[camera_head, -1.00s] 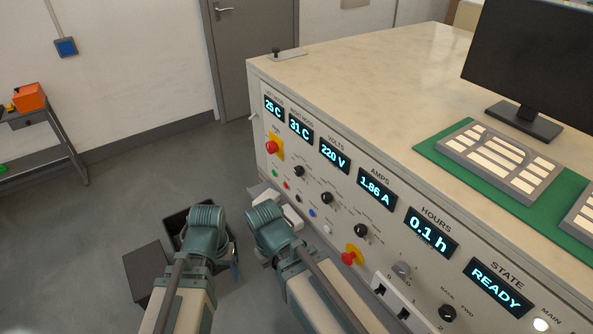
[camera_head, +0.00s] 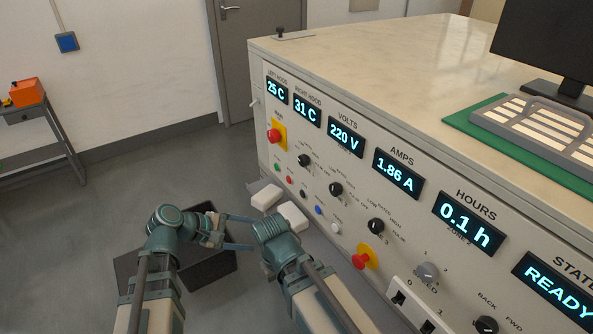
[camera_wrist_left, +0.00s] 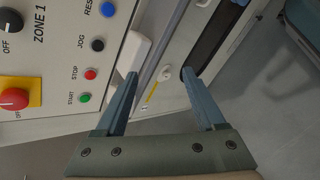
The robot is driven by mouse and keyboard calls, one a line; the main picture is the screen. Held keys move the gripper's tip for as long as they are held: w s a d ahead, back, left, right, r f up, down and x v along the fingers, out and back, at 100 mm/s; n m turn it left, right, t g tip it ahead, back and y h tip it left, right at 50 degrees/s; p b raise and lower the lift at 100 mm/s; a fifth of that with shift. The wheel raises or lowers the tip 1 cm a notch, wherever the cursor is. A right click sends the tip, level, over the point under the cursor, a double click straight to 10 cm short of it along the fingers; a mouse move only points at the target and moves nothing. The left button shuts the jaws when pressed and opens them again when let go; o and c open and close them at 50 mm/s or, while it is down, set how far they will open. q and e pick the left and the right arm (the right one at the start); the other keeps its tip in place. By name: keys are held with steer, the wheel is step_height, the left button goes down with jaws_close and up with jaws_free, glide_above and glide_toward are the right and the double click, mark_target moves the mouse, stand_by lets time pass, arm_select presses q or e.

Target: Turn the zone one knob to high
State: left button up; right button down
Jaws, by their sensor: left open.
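The zone one knob (camera_head: 305,160) is a black round knob on the sloping cabinet front, beside the upper emergency stop. In the left wrist view the knob (camera_wrist_left: 12,20) is cut by the top left edge, above the printed words OFF and ZONE 1.
A red emergency stop (camera_head: 274,135) on yellow adjoins the knob. Small coloured buttons, with a blue one (camera_head: 318,210), run below it. Other black knobs (camera_head: 335,188) follow to the right. White blocks (camera_head: 266,196) jut out near my left fingers. A dark bin (camera_head: 205,268) stands on the floor.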

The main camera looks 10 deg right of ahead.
arm_select(q)
step_height(320, 180, up, 6)
steer(key=w+d+n+t+h, duration=0.1)
steer(key=w+d+n+h, duration=0.1)
steer(key=n+h, duration=0.15)
steer(key=n+t+h, duration=0.3)
steer(key=n, duration=0.3)
glide_toward(300, 162)
steer(key=x, duration=0.8)
steer(key=shift+d, duration=0.3)
jaws_close()
